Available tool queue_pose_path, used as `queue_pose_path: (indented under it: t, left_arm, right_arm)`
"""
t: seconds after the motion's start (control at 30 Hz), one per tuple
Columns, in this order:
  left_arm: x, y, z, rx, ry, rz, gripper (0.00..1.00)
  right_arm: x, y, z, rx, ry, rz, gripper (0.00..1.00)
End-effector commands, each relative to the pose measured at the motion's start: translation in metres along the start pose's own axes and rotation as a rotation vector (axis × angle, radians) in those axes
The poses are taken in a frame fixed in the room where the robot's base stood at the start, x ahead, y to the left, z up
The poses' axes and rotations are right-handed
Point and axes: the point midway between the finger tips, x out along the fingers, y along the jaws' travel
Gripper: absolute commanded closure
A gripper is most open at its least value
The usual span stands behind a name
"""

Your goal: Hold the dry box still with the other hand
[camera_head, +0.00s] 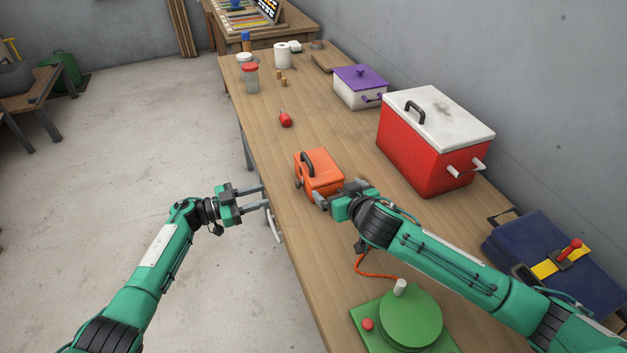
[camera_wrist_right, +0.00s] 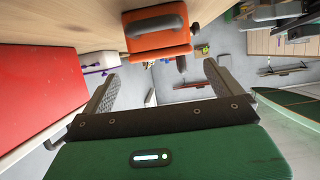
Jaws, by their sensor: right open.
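The dry box appears to be the small orange box (camera_head: 324,184) with a black handle on its lid. It stands upright on the wooden table, lid shut. In the right wrist view the orange box (camera_wrist_right: 150,42) appears upside down, beyond the fingers. My right gripper (camera_head: 336,192) is open at the near side of the box; whether it touches the box I cannot tell. My right gripper's fingers (camera_wrist_right: 160,85) are spread with nothing between them. My left gripper (camera_head: 265,197) is open and empty, by the table's left edge, left of the box and apart from it.
A red cooler with a white lid (camera_head: 421,151) stands right of the box. A red float-like item (camera_head: 285,119) lies behind it. A green round device (camera_head: 405,320) with an orange cord is in front. A blue case (camera_head: 545,255) stands at right. Jars (camera_head: 250,80) stand further back.

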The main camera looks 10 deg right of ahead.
Motion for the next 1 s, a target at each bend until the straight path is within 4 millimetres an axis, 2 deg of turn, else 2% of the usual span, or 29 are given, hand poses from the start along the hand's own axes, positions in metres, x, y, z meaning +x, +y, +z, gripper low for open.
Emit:
queue_pose_path:
  t: [0.2, 0.5, 0.7, 1.0]
  left_arm:
    - [0.000, 0.000, 0.000, 0.000, 0.000, -0.001, 0.64]
    - [0.000, 0.000, 0.000, 0.000, 0.001, -0.002, 0.64]
    - [0.000, 0.000, 0.000, 0.000, 0.001, -0.002, 0.64]
    - [0.000, 0.000, 0.000, 0.000, 0.001, -0.002, 0.64]
  right_arm:
    - [0.041, 0.000, -0.001, 0.000, 0.000, 0.001, 0.04]
    - [0.084, 0.000, 0.000, -0.001, 0.000, 0.000, 0.04]
    - [0.097, 0.000, 0.000, -0.001, -0.001, 0.000, 0.04]
    - [0.099, 0.000, 0.000, 0.000, 0.000, 0.000, 0.04]
